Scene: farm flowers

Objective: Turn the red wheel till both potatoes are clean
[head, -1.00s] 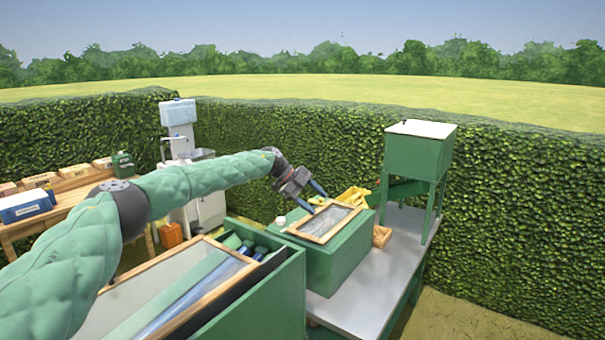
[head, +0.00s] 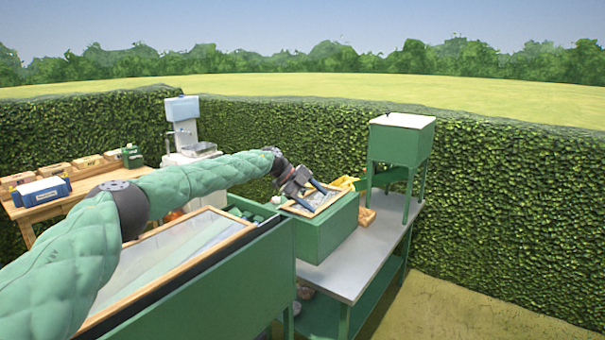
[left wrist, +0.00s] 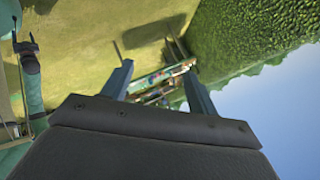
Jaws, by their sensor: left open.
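My left gripper (head: 317,196) is open in the head view, its fingers low over a wood-framed panel (head: 297,208) on a green box (head: 330,233). I cannot tell whether they touch the panel. Its two fingers also show in the left wrist view (left wrist: 157,66), with nothing between them. In that view a green-sleeved arm of mine with a dark gripper (left wrist: 25,40) shows at the left edge, too small to tell if open. I cannot make out the red wheel or the potatoes in either view.
The green box stands on a grey-topped table (head: 357,265). A taller green box on legs (head: 401,140) stands behind it. A large green frame with a glass lid (head: 215,250) fills the front left. A wooden bench (head: 75,192) and hedges lie behind.

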